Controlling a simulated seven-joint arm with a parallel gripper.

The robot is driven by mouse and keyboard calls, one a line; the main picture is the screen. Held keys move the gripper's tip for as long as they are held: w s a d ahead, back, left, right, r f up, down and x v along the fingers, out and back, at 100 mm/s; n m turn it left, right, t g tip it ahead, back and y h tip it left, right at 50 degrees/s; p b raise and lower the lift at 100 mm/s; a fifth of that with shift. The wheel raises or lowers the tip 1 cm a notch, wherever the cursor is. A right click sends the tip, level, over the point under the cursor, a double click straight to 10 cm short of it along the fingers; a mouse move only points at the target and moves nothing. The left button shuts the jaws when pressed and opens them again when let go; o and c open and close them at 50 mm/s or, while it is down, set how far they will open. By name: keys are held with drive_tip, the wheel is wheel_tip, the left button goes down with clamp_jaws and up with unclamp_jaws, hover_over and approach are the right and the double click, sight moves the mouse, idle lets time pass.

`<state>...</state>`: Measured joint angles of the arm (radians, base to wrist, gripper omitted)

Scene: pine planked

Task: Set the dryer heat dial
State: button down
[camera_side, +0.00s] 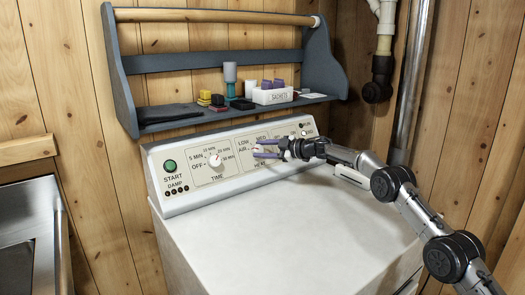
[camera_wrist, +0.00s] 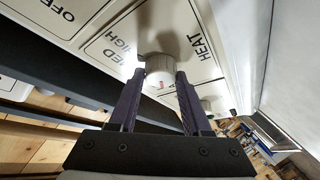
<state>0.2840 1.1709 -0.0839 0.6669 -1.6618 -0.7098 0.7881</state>
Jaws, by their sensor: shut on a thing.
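The white heat dial (camera_wrist: 160,64) is in the wrist view, between the fingers of my gripper (camera_wrist: 160,78). A small red mark shows on the dial's face. The HEAT, MED and HIGH labels are printed around it. In the side view my gripper (camera_side: 256,148) reaches in from the right, its purple fingers shut on the dial, which they mostly hide. LOW and AIR labels show just left of and above the fingers. The dial's exact pointing cannot be told. The white dryer (camera_side: 290,225) stands below the wall shelf.
On the same panel, the time dial (camera_side: 214,160) and green start button (camera_side: 170,165) sit to the left. Above hangs a blue-grey shelf (camera_side: 190,62) with small items, including a white sachets box (camera_side: 272,97). A metal sink (camera_side: 28,235) is at left. The dryer top is clear.

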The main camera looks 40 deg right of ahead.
drive_tip(key=shift+a+r+n+g, duration=0.15)
drive_tip(key=shift+n+g, duration=0.15)
drive_tip(key=shift+n, duration=0.3)
drive_tip(key=shift+c, duration=1.8)
unclamp_jaws()
drive_tip(key=v, duration=1.3)
drive_tip(key=shift+s+d, duration=0.25)
drive_tip(key=shift+d, duration=0.15)
